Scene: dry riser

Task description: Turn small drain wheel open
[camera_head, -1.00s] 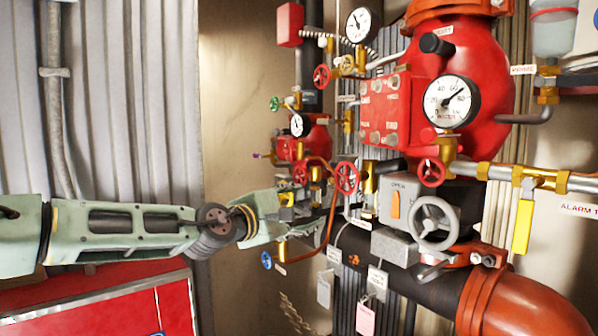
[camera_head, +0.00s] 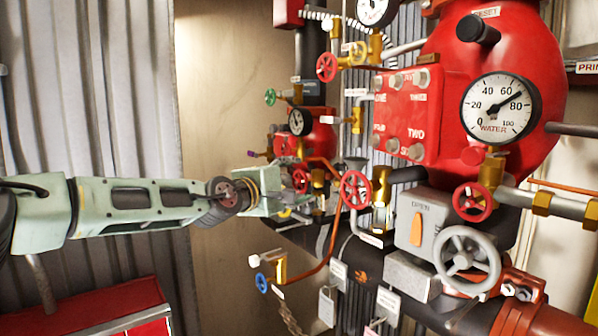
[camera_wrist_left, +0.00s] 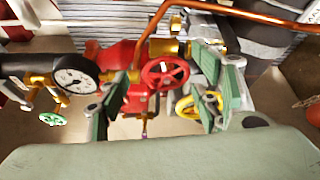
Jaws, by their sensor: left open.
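Several small handwheels show, and I cannot tell by label which is the drain wheel. A small red wheel (camera_head: 300,181) sits just beyond my left gripper (camera_head: 287,194) in the head view. In the left wrist view this red wheel (camera_wrist_left: 165,73) appears between the two spread green fingers of my left gripper (camera_wrist_left: 160,95). The gripper is open, and I see no finger closed on the wheel. A yellow wheel (camera_wrist_left: 198,105) is by the right finger, partly hidden by it. My right gripper is not in view.
A larger red wheel (camera_head: 355,190) and a copper pipe (camera_head: 326,238) are right of the gripper. A blue wheel (camera_head: 262,283) is below, a green wheel (camera_head: 270,97) above. A grey handwheel (camera_head: 467,261) stands farther right. A red cabinet (camera_head: 95,305) is at lower left.

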